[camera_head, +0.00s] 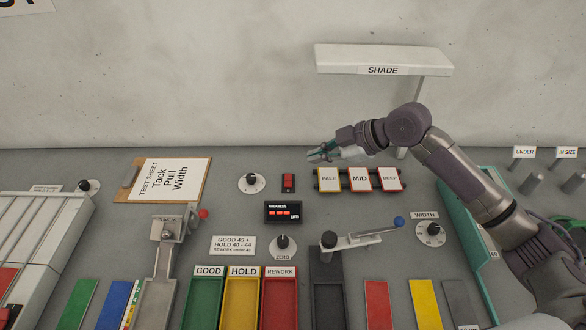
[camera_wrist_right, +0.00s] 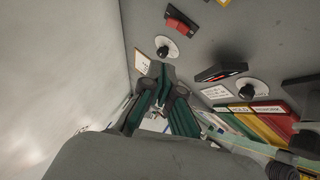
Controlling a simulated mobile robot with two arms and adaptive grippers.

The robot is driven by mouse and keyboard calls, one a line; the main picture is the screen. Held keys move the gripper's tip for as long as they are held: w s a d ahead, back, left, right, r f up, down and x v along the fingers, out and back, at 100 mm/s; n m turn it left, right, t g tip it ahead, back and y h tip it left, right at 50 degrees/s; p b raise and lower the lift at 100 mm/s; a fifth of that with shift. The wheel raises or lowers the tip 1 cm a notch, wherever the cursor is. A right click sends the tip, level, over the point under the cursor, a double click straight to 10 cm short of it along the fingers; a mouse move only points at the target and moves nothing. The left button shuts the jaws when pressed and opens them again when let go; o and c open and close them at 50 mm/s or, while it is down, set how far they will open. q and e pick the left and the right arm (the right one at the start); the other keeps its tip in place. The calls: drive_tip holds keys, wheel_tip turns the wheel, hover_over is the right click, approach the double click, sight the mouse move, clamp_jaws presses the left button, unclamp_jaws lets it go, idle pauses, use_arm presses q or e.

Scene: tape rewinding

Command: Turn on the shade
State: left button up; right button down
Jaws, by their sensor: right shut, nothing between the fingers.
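The shade (camera_head: 383,58) is a white hood with a "SHADE" label on a post at the back right; its underside shows no clear glow. A red rocker switch (camera_head: 288,182) on a dark plate sits on the panel below and left of it; it also shows in the right wrist view (camera_wrist_right: 182,20). A black knob on a white dial (camera_head: 251,182) is left of the switch, also in the wrist view (camera_wrist_right: 166,48). My right gripper (camera_head: 313,157) is shut and empty, above the panel, behind and right of the switch, apart from it. My left gripper is out of view.
PALE, MID and DEEP tiles (camera_head: 360,179) lie just below my right gripper. A clipboard (camera_head: 170,180) lies to the left. The thickness display (camera_head: 283,212), a lever with a blue ball (camera_head: 365,240) and colored trays (camera_head: 242,300) are nearer. The wall is behind.

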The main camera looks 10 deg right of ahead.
sight(285, 174)
drive_tip(key=p+x, duration=0.1)
drive_tip(key=x, duration=0.6)
drive_tip(key=shift+w+a, duration=0.1)
drive_tip(key=shift+a, duration=0.2)
drive_tip(key=f, duration=0.1)
drive_tip(key=w+f+p, duration=0.1)
drive_tip(key=f, duration=0.1)
drive_tip(key=shift+w+f, duration=0.4)
drive_tip(key=shift+f, duration=0.3)
drive_tip(key=shift+w+d+f+g+b, duration=0.15)
drive_tip(key=shift+w+f+g+b, duration=0.1)
drive_tip(key=shift+f+g+b, duration=0.4)
drive_tip(key=shift+s+r+t, duration=0.1)
drive_tip(key=shift+r+t, duration=0.15)
drive_tip(key=shift+r, duration=0.05)
